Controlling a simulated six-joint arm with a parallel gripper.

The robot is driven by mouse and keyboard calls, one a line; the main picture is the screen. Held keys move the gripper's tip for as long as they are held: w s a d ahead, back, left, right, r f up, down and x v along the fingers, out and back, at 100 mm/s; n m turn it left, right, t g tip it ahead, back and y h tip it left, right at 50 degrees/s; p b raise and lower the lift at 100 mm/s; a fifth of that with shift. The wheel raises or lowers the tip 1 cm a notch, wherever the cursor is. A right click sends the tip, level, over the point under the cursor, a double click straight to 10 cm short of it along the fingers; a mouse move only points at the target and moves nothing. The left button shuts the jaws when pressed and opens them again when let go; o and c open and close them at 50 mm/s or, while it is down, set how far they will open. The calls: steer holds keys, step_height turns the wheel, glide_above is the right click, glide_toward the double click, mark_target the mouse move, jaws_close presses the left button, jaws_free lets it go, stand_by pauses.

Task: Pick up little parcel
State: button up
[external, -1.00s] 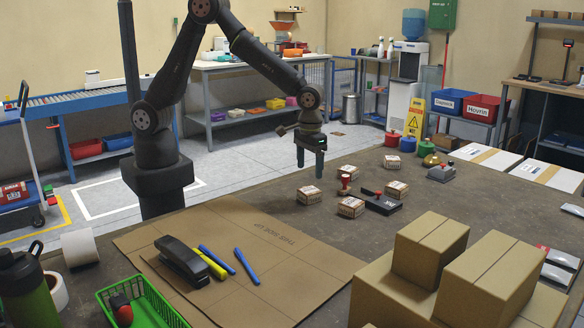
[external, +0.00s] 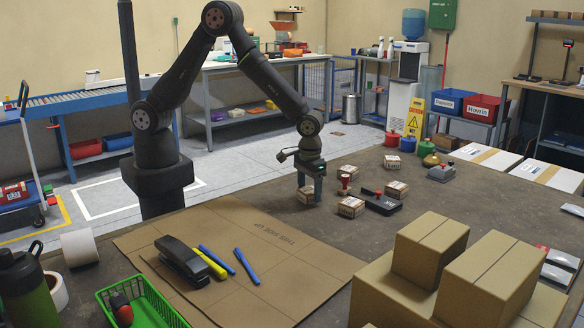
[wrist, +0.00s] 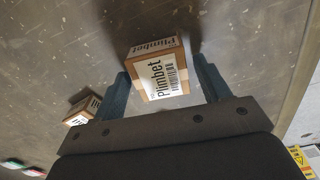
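Several little parcels lie on the dark table. One little parcel (external: 306,195) is at my gripper (external: 311,192); in the wrist view this parcel (wrist: 160,76), labelled "Plimbet", sits between the two fingertips of my gripper (wrist: 164,80). The fingers are spread, with a small gap visible beside the parcel, so they are around it and not closed on it. Other little parcels stand nearby: one (external: 351,207) to the right, one (external: 348,172) behind, and one (external: 396,189) farther right. Another parcel (wrist: 83,110) shows at the left in the wrist view.
A red-handled stamp (external: 345,184) and a black stamp pad (external: 380,203) lie just right of my gripper. Large cardboard boxes (external: 430,250) stand at the front right. A flat cardboard sheet (external: 280,260) with a stapler (external: 182,261) and pens covers the front left.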

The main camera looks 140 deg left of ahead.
steer(key=c, duration=0.8)
steer(key=shift+r, duration=0.1)
